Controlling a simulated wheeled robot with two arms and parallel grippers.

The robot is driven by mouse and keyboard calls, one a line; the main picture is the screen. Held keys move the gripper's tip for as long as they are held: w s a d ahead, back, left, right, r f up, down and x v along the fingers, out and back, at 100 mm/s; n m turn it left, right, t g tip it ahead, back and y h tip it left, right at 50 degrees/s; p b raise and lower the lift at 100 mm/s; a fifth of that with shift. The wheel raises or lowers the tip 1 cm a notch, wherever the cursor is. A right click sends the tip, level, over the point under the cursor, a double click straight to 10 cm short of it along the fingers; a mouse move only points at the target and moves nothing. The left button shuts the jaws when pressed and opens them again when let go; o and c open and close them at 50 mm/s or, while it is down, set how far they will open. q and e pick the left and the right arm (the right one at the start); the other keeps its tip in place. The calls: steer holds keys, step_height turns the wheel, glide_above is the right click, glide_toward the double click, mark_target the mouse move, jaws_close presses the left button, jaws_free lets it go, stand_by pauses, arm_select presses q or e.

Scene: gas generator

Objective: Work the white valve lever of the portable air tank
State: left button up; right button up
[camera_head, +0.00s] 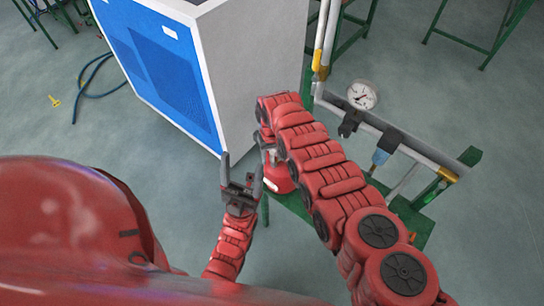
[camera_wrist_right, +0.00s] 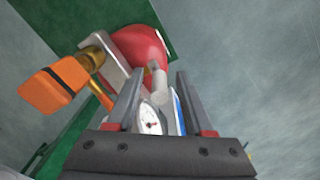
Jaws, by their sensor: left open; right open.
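The portable air tank (camera_head: 279,178) is red and stands on the green stand, partly hidden by my right arm in the head view. In the right wrist view its rounded red body (camera_wrist_right: 142,45) lies just beyond the fingers. My right gripper (camera_wrist_right: 160,76) is open; a small pale cylindrical part (camera_wrist_right: 157,80) and a white dial gauge (camera_wrist_right: 150,118) show between its fingers. I cannot tell whether that pale part is the white valve lever, or whether a finger touches it. My left gripper (camera_head: 241,172) is open and empty, left of the tank.
A blue and white cabinet (camera_head: 170,70) stands behind the tank. A pipe rack with a gauge (camera_head: 361,95) is at right. An orange handle (camera_wrist_right: 55,85) with brass fittings is left of my right fingers. A dark hose (camera_head: 90,85) lies on the grey floor.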

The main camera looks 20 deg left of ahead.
steer(key=shift+c, duration=0.4)
jaws_close()
stand_by(0.9)
